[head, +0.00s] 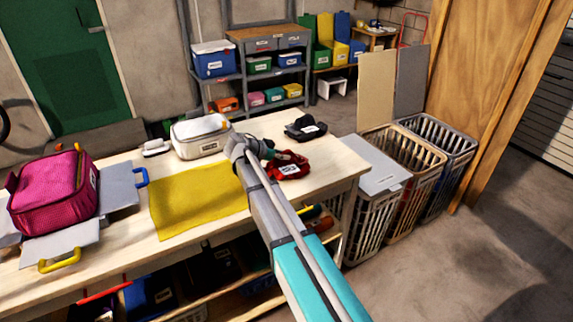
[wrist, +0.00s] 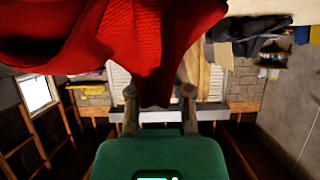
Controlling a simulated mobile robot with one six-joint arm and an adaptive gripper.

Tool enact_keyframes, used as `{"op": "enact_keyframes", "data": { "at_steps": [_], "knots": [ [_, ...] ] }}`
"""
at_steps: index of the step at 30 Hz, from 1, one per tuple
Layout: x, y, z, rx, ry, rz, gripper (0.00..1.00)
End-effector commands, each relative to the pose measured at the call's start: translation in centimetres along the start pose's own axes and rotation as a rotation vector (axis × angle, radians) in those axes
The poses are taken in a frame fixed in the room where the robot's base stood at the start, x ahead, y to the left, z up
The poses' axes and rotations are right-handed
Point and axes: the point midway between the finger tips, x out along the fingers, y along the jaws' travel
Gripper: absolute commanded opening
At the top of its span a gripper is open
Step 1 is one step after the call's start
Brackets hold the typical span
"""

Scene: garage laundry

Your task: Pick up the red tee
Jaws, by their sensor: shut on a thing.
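The red tee (head: 288,166) is a crumpled red cloth with a white label, at the right part of the wooden table (head: 325,176) in the head view. In the wrist view the red tee (wrist: 150,40) fills the upper left and hangs down between the fingers of my gripper (wrist: 160,93). My gripper (head: 268,152) is shut on the red tee at its left side. In the head view the fingertips are partly hidden by my arm and the cloth. I cannot tell whether the tee is clear of the table.
A black folded cloth (head: 305,128) lies just behind the tee. A yellow cloth (head: 195,200), a white bag (head: 200,137) and a magenta bag (head: 55,195) are to the left. Lidded laundry baskets (head: 375,225) stand beyond the table's right edge.

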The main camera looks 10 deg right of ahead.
Motion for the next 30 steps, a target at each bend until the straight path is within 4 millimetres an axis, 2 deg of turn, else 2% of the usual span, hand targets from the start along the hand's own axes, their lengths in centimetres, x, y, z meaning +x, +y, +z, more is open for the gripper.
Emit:
{"op": "enact_keyframes", "data": {
  "at_steps": [14,22,30],
  "knots": [
    [-0.6,0.0,-1.2,0.001,0.0,0.0,0.0],
    [-1.7,0.0,-3.3,0.001,-0.001,0.0,0.0],
    [-2.1,2.6,-6.6,0.002,-0.001,-0.001,0.0]
  ]
}}
